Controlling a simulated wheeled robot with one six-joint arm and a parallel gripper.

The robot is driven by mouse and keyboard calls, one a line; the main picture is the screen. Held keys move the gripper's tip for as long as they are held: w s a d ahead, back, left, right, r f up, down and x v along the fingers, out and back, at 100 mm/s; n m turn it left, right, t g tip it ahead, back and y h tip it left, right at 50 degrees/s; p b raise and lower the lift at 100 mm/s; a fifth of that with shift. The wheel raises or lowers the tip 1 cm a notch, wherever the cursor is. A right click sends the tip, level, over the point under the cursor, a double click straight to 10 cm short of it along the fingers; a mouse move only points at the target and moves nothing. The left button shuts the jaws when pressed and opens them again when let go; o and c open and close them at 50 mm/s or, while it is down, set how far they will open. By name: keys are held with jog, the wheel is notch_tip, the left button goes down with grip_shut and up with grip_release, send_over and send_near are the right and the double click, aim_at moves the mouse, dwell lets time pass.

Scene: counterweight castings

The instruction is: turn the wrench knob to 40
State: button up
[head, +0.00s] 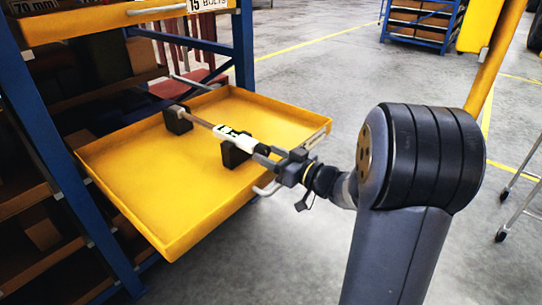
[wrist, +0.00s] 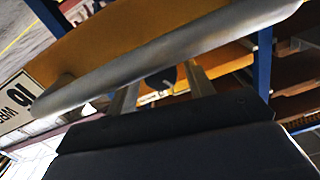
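A torque wrench (head: 202,123) lies across two black blocks, a far one (head: 178,121) and a near one (head: 234,154), in a yellow pull-out tray (head: 165,195). Its white section bears dark markings, too small to read. My gripper (head: 264,155) is at the wrench's near end, above the tray's front edge. In the wrist view my fingers (wrist: 162,88) are apart, with a dark round end, apparently the knob (wrist: 163,77), between them. Gaps show on both sides of it. The knob is mostly hidden in the head view.
The tray's front rim and grey pull handle (head: 268,189) are close below my gripper; the handle bar (wrist: 180,60) crosses the wrist view. A blue rack post (head: 243,50) stands behind the tray. Grey floor (head: 310,80) lies open to the right.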

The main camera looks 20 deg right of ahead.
jog(key=c, duration=0.8)
jog(key=shift+n+b, duration=0.35)
jog(key=shift+n, duration=1.25)
jog(key=o, duration=0.9)
jog(key=shift+o, duration=0.2)
jog(key=p+v, duration=0.3)
jog(key=v, duration=0.8)
